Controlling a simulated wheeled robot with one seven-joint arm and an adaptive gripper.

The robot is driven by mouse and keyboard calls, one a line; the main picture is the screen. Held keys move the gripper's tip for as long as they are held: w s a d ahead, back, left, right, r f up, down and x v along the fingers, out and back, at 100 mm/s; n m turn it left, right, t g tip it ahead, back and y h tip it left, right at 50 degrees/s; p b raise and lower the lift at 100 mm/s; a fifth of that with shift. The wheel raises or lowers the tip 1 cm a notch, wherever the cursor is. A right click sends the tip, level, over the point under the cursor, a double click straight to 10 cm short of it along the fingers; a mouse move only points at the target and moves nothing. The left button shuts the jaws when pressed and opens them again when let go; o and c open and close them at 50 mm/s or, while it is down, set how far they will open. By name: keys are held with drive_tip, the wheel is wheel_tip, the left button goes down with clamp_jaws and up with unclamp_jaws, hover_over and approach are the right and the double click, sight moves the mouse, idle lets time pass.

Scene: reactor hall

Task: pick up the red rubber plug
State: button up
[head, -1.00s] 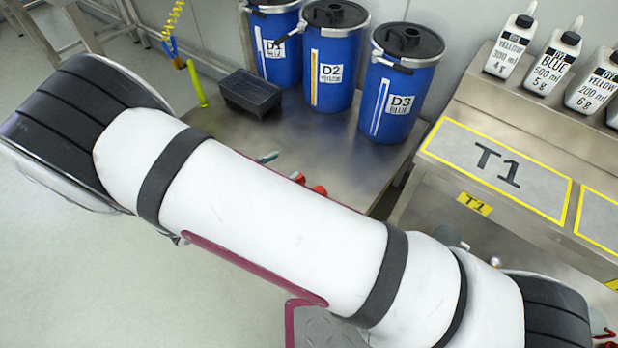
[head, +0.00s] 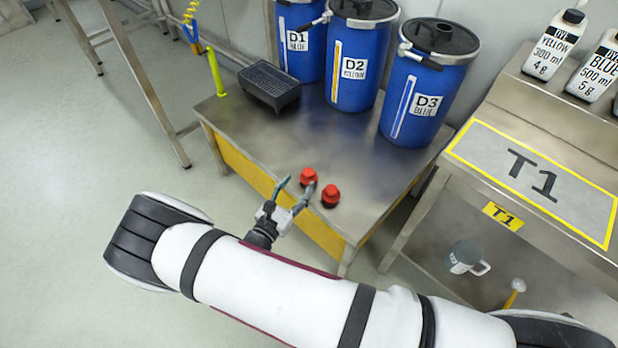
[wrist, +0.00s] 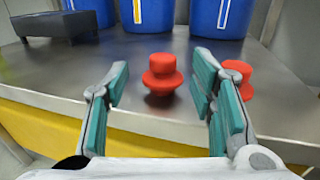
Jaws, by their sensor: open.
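Two red plugs stand on the steel table near its front edge. The left plug (head: 309,174) shows in the wrist view (wrist: 162,73) between and just beyond my fingertips, apart from both fingers. The right plug (head: 330,194) shows in the wrist view (wrist: 238,79), outside and beyond my right finger, which partly covers it. My gripper (head: 296,187) is open and empty at the table's front edge, and its teal-padded fingers also show in the wrist view (wrist: 162,95).
Blue drums D1 (head: 299,60), D2 (head: 356,75) and D3 (head: 410,110) stand at the table's back. A dark tray (head: 269,86) sits at the left. Bench T1 (head: 600,226) is at right, with a mug (head: 463,258) below. The steel tabletop (head: 330,140) is clear mid-table.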

sight(306, 177)
drive_tip(key=x, duration=0.2)
drive_tip(key=b+x, duration=0.2)
drive_tip(key=x, duration=0.1)
drive_tip(key=shift+w+d+f, duration=0.25)
drive_tip(key=shift+d+f, duration=0.1)
drive_tip(key=shift+d, duration=0.05)
drive_tip(key=shift+w+d, duration=0.1)
drive_tip(key=shift+w, duration=0.25)
drive_tip(key=c, duration=1)
